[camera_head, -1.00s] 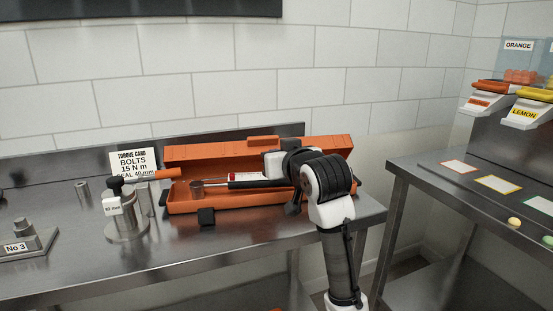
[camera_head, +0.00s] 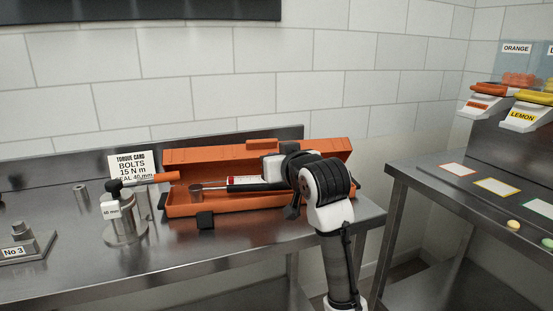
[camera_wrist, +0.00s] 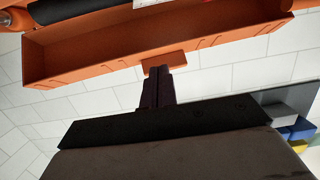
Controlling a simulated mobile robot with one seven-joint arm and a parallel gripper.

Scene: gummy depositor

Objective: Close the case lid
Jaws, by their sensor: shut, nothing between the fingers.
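The orange case (camera_head: 225,210) lies open on the steel bench, its lid (camera_head: 215,156) raised at the back. A tab (camera_head: 262,145) sticks up from the lid's edge. A torque wrench (camera_head: 215,187) lies in the case. My gripper, its fingertips hidden in the head view behind my wrist, is at the lid's middle. In the wrist view its closed, empty fingers (camera_wrist: 157,76) are beside the lid's tab (camera_wrist: 166,62); I cannot tell whether they touch. The lid (camera_wrist: 110,62) crosses the top of that view.
The tiled wall is close behind. Another bench (camera_head: 460,200) is at right.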

